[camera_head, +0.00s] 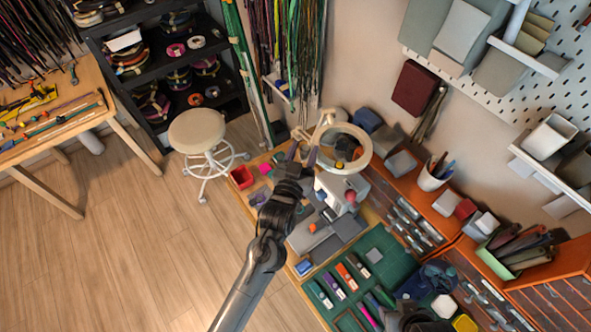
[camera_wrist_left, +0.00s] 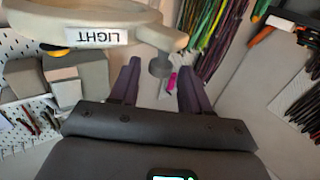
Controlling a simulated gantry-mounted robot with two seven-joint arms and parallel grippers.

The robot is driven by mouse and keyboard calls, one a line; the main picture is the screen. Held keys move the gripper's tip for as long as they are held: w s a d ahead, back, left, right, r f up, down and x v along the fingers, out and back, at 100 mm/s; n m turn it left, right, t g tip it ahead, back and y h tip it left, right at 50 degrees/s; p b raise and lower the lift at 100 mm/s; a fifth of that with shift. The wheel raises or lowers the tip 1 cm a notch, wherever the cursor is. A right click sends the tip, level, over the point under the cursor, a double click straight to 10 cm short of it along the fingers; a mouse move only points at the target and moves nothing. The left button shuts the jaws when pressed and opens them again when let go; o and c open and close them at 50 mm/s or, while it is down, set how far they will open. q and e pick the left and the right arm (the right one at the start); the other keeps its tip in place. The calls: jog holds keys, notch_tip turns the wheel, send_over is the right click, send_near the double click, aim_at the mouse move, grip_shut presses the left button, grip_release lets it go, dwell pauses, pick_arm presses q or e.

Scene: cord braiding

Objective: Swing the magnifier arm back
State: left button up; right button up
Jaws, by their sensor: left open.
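The magnifier (camera_head: 366,154) is a cream ring lamp over the workbench, with its cream arm (camera_head: 323,122) behind it on the left. In the left wrist view the ring's rim (camera_wrist_left: 60,22) fills the upper left, with a white "LIGHT" label (camera_wrist_left: 96,36). A cream and grey knob (camera_wrist_left: 160,66) hangs from its right end. My left gripper (camera_head: 302,154) is open, left of the ring. In the wrist view its two purple-grey fingers (camera_wrist_left: 159,88) stand either side of the knob. I cannot tell whether they touch it.
A white box-shaped device (camera_head: 330,187) stands below the ring. A green mat (camera_head: 378,262) with tools lies nearer. A cup of pens (camera_head: 433,178) stands to the right. Hanging cords (camera_head: 290,50) are behind. A white stool (camera_head: 197,131) stands on open floor at left.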

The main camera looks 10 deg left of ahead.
pick_arm(q)
jog(key=s+a+b, duration=0.1)
jog(key=s, duration=0.7)
jog(key=shift+s+a, duration=0.35)
jog(key=shift+s, duration=0.05)
